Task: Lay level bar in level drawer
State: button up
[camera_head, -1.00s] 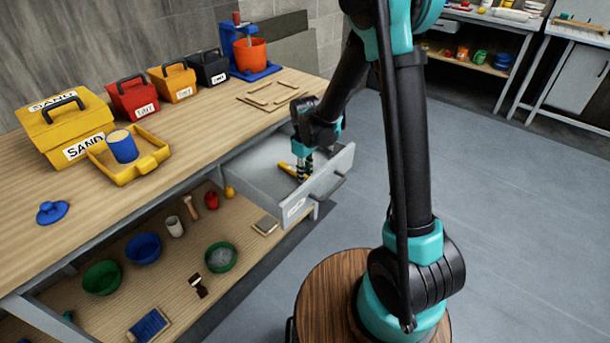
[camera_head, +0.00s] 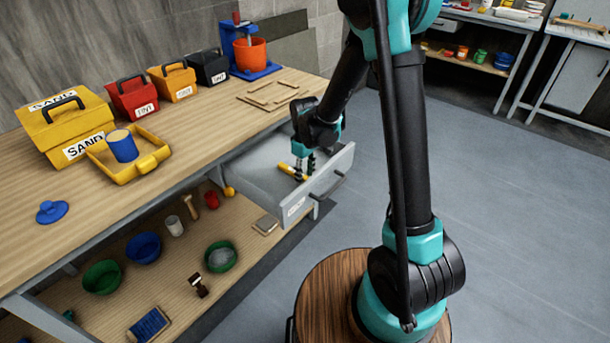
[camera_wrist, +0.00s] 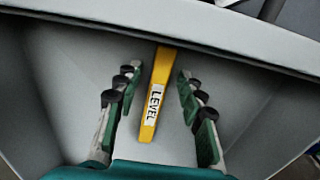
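The yellow level bar (camera_wrist: 155,98), labelled "LEVEL", lies in the open grey drawer, between my gripper's parted fingers (camera_wrist: 158,82) in the wrist view. A gap shows on each side of the bar, so the fingers do not touch it there. In the head view, the bar (camera_head: 292,171) is a small yellow piece partly hidden by my gripper (camera_head: 304,172), which reaches down into the drawer (camera_head: 262,176). The drawer is pulled out from under the workbench, and its front panel carries a handle.
The workbench (camera_head: 190,128) holds a yellow SAND box (camera_head: 75,130), a yellow tray (camera_head: 150,165) with a blue cylinder, and a blue stand with an orange bucket (camera_head: 250,56). The shelf below holds bowls and tools. The floor right of the drawer is clear.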

notch_tip(320, 180, up, 12)
jog(key=s+d+f+m+t, duration=0.2)
jog(key=s+d+m, duration=0.3)
jog(key=s+d, duration=0.4)
jog(key=s+d+f+m+t, duration=0.2)
jog(key=s+d+m, duration=0.3)
jog(key=s+d, duration=0.4)
jog(key=shift+d, duration=1.25)
jog(key=shift+c, duration=0.4)
